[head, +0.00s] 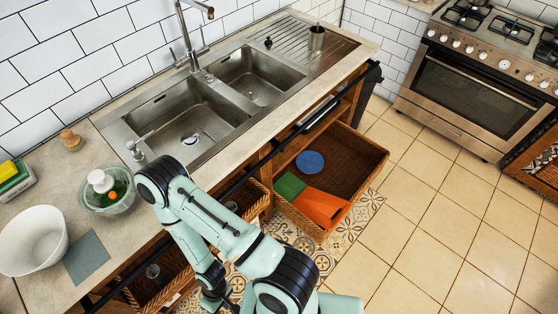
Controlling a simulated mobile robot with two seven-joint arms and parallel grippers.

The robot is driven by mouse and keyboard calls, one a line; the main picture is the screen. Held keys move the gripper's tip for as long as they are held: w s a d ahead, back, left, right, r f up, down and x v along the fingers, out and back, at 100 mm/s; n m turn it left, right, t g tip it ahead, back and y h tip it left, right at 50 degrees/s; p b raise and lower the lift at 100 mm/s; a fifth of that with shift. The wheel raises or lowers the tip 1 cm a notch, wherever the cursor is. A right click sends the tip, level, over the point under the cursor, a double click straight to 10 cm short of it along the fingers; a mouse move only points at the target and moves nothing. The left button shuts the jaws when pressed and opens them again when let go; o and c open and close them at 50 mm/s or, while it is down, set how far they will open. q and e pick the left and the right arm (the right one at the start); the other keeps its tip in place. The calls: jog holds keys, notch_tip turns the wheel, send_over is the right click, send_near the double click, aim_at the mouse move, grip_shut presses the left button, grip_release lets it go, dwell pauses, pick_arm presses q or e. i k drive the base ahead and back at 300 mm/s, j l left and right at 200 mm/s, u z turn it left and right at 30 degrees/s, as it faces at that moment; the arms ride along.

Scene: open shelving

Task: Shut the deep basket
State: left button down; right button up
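A deep wicker basket (362,190) is pulled out from under the sink counter, right of centre, and stands open over the patterned mat. In it lie a blue round item (310,161), a green item (290,186) and an orange item (320,207). One of my arms, seemingly the left, crosses the lower middle, with its elbow over the counter edge. Its dark gripper end (217,300) is low at the bottom edge, left of the open basket and apart from it. Its fingers are too unclear to judge. My other gripper is out of view.
Another wicker basket (257,200) sits under the counter behind my arm, and one (160,287) is at lower left. The counter holds a white bowl (33,240) and a glass bowl (107,190). Tiled floor (430,210) right of the open basket is clear, up to the oven (470,90).

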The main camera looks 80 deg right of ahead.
aim_at(353, 160)
jog(key=z, duration=3.15)
jog(key=i+l+u, duration=0.1)
jog(key=u, duration=0.25)
jog(key=l+u, duration=0.5)
jog(key=u, duration=0.2)
jog(key=l+u, duration=0.3)
jog(key=l, duration=1.5)
